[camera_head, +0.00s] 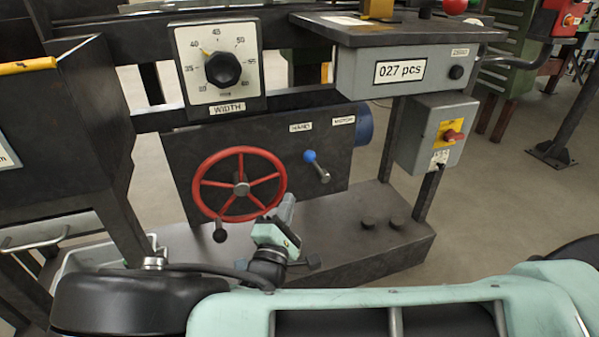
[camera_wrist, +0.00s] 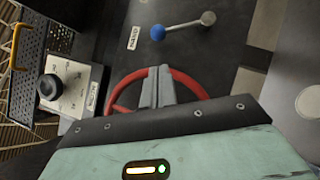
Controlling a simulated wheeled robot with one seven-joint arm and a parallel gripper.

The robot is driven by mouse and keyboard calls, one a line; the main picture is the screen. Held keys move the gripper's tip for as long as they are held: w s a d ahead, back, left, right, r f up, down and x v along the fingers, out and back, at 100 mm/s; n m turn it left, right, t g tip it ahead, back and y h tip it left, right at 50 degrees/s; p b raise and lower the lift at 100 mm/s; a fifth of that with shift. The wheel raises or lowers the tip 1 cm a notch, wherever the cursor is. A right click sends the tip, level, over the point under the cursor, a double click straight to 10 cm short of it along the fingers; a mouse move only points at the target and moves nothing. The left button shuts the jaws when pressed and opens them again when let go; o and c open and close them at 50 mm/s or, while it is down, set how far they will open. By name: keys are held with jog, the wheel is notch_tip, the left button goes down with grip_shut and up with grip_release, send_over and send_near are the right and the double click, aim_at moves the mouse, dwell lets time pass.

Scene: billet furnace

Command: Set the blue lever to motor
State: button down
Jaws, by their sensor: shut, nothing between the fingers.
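The blue lever (camera_head: 310,157) is on the dark machine panel, with its ball up and slightly left of its grey pivot, toward the HAND label (camera_head: 300,127). The MOTOR label (camera_head: 344,120) is up and right of the ball. In the wrist view the blue ball (camera_wrist: 157,33) and its rod are clear, with the HAND label (camera_wrist: 133,38) beside the ball. My gripper (camera_head: 288,205) is below and left of the lever, apart from it, in front of the panel. In the wrist view my gripper (camera_wrist: 157,85) has its fingers together, empty, in front of the red wheel.
A red handwheel (camera_head: 240,184) with a dark handle is left of the lever, close to my gripper. A WIDTH dial (camera_head: 222,67) is above it. A grey box with a red switch (camera_head: 453,135) is at the right. The dark base plate (camera_head: 385,235) juts out below.

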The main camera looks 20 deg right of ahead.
aim_at(318, 167)
jog(key=b+x, duration=0.1)
jog(key=x, duration=0.9)
jog(key=shift+r, duration=0.15)
dwell(0.4)
